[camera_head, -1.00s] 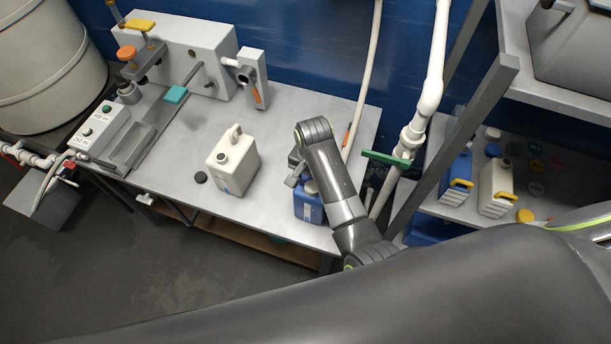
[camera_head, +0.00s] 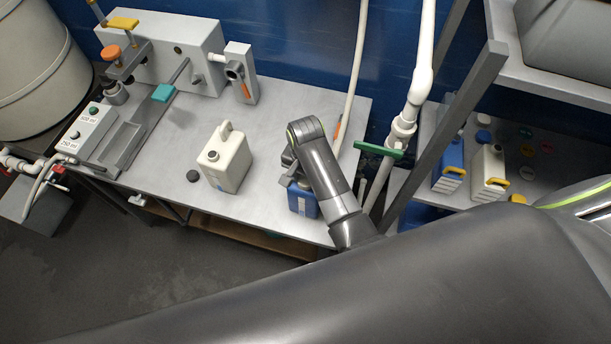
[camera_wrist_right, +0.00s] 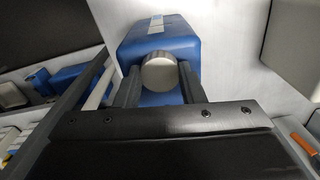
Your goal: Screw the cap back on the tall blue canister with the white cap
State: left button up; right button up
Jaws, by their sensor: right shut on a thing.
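The blue canister (camera_head: 302,204) with a pale label stands on the grey bench near its front right edge, partly hidden by my right arm. In the right wrist view its blue body (camera_wrist_right: 178,38) lies beyond the fingers. The round whitish cap (camera_wrist_right: 159,72) is between the two fingers of my right gripper (camera_wrist_right: 157,84), which is shut on it at the canister's top. I cannot tell how far the cap is seated on the neck. In the head view the right gripper (camera_head: 290,166) is mostly hidden by its own wrist. My left gripper is not in view.
A cream canister (camera_head: 226,160) stands left of the blue one, with a dark cap (camera_head: 193,176) lying beside it. A white pipe with a green valve handle (camera_head: 379,149) rises at the right. The shelf holds another blue canister (camera_head: 449,162) and a white one (camera_head: 487,170).

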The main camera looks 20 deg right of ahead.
jog(key=m, duration=0.5)
jog(key=shift+m, duration=0.4)
jog(key=m, duration=0.3)
jog(key=shift+m, duration=1.4)
jog(key=m, duration=0.8)
